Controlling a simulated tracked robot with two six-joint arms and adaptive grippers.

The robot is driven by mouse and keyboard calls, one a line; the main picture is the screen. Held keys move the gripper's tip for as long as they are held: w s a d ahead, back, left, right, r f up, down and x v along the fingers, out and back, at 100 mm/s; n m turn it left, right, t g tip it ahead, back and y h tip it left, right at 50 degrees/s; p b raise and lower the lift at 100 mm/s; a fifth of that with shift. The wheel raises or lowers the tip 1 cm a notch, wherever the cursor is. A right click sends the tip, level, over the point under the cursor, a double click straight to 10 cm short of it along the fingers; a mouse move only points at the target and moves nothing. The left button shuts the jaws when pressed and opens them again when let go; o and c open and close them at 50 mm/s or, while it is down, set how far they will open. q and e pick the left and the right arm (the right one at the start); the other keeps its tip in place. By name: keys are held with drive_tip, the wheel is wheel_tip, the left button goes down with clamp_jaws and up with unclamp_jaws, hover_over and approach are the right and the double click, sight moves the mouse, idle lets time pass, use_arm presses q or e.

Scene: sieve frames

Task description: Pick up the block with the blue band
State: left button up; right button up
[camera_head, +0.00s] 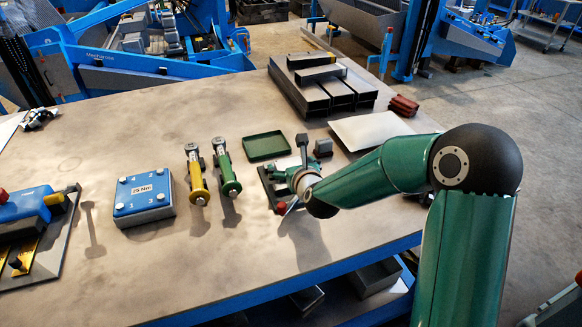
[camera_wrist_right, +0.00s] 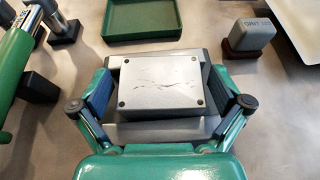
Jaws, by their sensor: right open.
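My right gripper (camera_head: 287,183) is over the table, low near its front edge. In the right wrist view the gripper (camera_wrist_right: 160,88) is open, with one finger on each side of a grey rectangular block (camera_wrist_right: 162,82). The block has screws at its corners and dark scratches on top. It sits on a grey base (camera_wrist_right: 160,132). Its sides are mostly hidden, and I cannot make out a blue band on it. A smaller grey block (camera_wrist_right: 253,33) with a dark red lower part and lettering stands at the upper right; it also shows in the head view (camera_head: 323,147). My left gripper is not in view.
A green tray (camera_head: 266,146) lies just beyond the gripper. Green (camera_head: 226,170) and yellow (camera_head: 196,176) tools and a blue box (camera_head: 143,194) stand left.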

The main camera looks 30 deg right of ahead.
drive_tip(key=shift+w, duration=0.15)
drive_tip(key=c, duration=1.2)
drive_tip(key=shift+c, duration=1.3)
drive_tip(key=shift+r, duration=0.15)
